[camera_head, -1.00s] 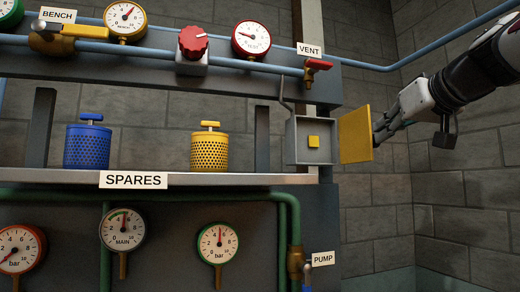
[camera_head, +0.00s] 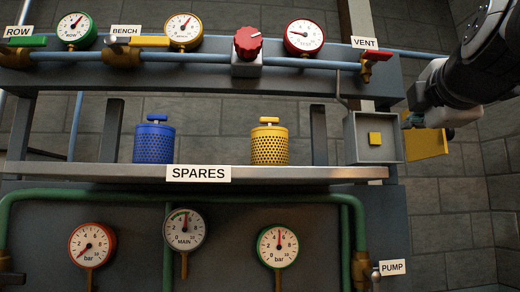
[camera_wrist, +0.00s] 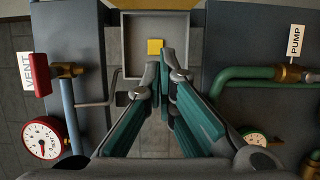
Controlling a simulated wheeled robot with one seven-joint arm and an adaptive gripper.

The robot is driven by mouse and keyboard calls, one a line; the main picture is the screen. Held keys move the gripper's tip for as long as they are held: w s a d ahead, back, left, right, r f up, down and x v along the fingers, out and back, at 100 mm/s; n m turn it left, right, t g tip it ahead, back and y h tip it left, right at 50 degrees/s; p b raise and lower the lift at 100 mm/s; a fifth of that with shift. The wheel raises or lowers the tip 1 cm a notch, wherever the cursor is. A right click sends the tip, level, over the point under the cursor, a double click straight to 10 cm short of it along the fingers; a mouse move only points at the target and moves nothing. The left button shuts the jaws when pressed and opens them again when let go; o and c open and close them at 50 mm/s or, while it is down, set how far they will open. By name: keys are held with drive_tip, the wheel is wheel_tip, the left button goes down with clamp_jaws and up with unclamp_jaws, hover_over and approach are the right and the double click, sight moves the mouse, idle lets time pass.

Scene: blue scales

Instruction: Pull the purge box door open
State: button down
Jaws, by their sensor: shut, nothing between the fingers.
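The purge box (camera_head: 355,140) is a grey open-fronted box at the right end of the rack, with a yellow square (camera_head: 375,138) inside. Its yellow door (camera_head: 428,145) stands swung open at the box's right side, partly hidden behind my gripper. My gripper (camera_head: 406,121) is in front of the door, near the box's right edge; I cannot tell whether it touches the door. In the wrist view, the shut, empty fingers (camera_wrist: 159,72) point at the open box (camera_wrist: 131,45) and its yellow square (camera_wrist: 155,47). The door is not clearly visible there.
The VENT valve (camera_head: 378,56) with a red handle is just above the box. The PUMP valve (camera_head: 376,272) is below. A shelf (camera_head: 310,174) holds a blue canister (camera_head: 154,142) and a yellow canister (camera_head: 269,145). Gauges and pipes fill the rack leftward.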

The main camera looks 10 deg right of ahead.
sight(424, 135)
drive_tip(key=w+d, duration=0.4)
drive_tip(key=d, duration=0.1)
drive_tip(key=shift+w+d+p, duration=0.3)
drive_tip(key=shift+d+p, duration=0.1)
drive_tip(key=shift+p, duration=0.05)
drive_tip(key=shift+w+f+b, duration=0.1)
drive_tip(key=shift+b, duration=0.35)
drive_tip(key=b, duration=0.2)
drive_tip(key=d+y+b, duration=0.1)
drive_tip(key=b, duration=0.1)
drive_tip(key=d+n+b, duration=0.1)
drive_tip(key=shift+s+d+f+t+y+b, duration=0.1)
drive_tip(key=shift+s+d+t+y+b, duration=0.2)
drive_tip(key=shift+y+b, duration=0.1)
drive_tip(key=shift+s+d+b, duration=0.15)
drive_tip(key=shift+d+b, duration=0.4)
drive_tip(key=shift+d, duration=0.05)
